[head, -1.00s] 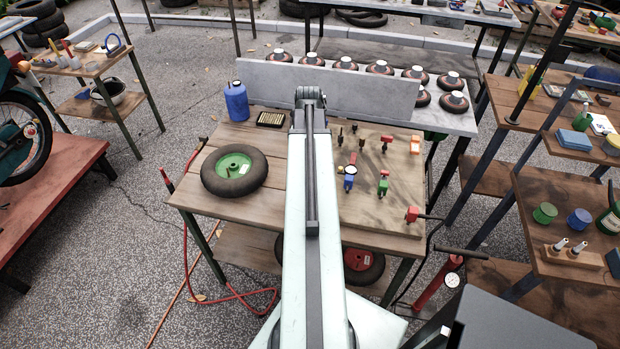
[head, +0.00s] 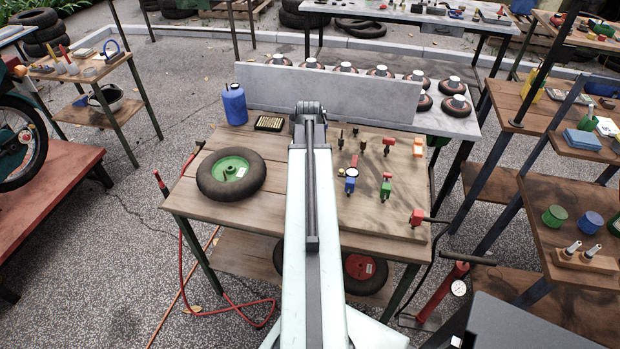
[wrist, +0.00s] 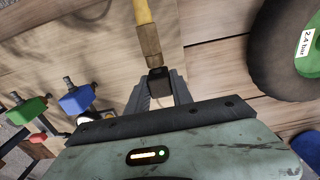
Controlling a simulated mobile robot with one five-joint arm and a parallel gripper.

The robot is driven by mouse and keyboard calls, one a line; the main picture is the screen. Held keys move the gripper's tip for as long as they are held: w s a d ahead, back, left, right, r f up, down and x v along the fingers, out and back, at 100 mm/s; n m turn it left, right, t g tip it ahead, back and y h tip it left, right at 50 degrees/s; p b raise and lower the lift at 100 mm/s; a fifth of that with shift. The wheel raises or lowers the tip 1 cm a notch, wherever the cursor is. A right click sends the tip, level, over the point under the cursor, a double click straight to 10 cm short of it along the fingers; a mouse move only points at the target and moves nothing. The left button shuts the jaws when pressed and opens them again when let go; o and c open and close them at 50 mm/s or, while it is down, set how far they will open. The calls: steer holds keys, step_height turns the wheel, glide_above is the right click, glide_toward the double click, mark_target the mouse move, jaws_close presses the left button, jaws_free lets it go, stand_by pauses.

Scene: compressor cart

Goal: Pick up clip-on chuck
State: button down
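In the wrist view a tool with a yellow shaft and a brown, brass-like block (wrist: 147,40) comes in from the top. Its dark end (wrist: 159,76) lies between the tips of my gripper (wrist: 160,88). This may be the clip-on chuck, but I cannot be sure. The two fingers stand apart, with the dark end filling most of the gap at the tips. I cannot tell whether they press on it. In the head view my own arm hides the gripper and this tool.
A blue fitting (head: 350,182) and a green fitting (head: 386,189) stand on the board to the right of my arm, with red ones nearby. A wheel (head: 231,174) lies to the left. A grey panel (head: 330,92) stands along the table's back.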

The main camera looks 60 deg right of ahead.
step_height(320, 180, up, 10)
steer(key=p, duration=1)
steer(key=shift+r, duration=0.15)
